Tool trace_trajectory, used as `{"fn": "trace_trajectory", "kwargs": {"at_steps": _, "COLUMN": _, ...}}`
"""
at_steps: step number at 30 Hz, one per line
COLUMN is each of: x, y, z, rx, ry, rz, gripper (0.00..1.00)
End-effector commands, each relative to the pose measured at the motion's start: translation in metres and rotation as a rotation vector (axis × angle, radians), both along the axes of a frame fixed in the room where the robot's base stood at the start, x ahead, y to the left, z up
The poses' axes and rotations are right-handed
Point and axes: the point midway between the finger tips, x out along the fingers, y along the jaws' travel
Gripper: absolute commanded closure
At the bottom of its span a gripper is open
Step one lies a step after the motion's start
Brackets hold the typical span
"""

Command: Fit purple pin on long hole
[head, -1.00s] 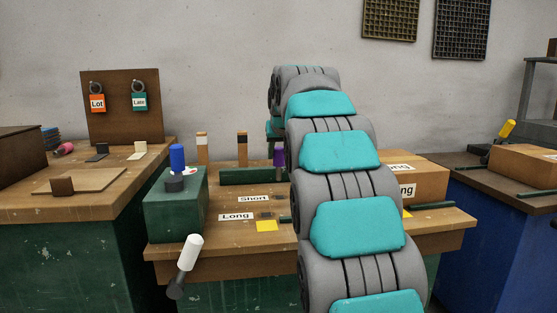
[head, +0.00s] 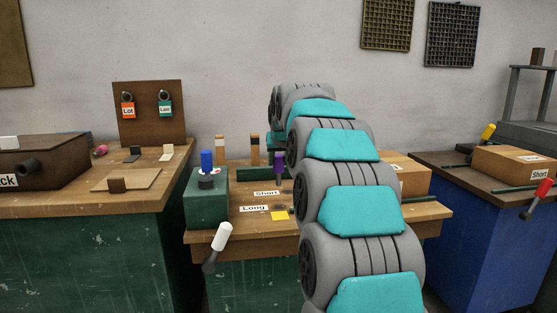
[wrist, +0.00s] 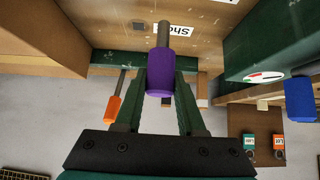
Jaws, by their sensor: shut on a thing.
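The purple pin (head: 278,158) is upright with its grey shaft pointing down, above the bench near the Short label (head: 266,192). In the wrist view the purple pin (wrist: 160,75) sits between the green fingers of my gripper (wrist: 160,78), which is shut on it. In the head view my arm hides most of the gripper. The Long label (head: 254,208) lies nearer the front, with a dark hole plate (head: 281,208) to its right, partly hidden by my arm.
A green box (head: 206,197) with a blue-handled piece (head: 207,160) stands at the bench's left. A yellow note (head: 279,216) lies near the front edge. A cardboard box (head: 411,180) is right of my arm. A white-handled lever (head: 221,237) juts out in front.

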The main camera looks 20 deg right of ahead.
Motion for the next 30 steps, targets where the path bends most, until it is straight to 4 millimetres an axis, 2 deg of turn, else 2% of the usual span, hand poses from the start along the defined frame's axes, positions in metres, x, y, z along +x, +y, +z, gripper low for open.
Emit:
{"fn": "trace_trajectory", "kwargs": {"at_steps": 8, "x": 0.000, "y": 0.000, "z": -0.012, "rx": 0.000, "ry": -0.001, "rz": 0.000, "gripper": 1.00}}
{"fn": "trace_trajectory", "kwargs": {"at_steps": 21, "x": 0.000, "y": 0.000, "z": -0.051, "rx": 0.001, "ry": 0.003, "rz": 0.000, "gripper": 1.00}}
{"fn": "trace_trajectory", "kwargs": {"at_steps": 30, "x": 0.000, "y": 0.000, "z": -0.058, "rx": 0.000, "ry": -0.001, "rz": 0.000, "gripper": 1.00}}
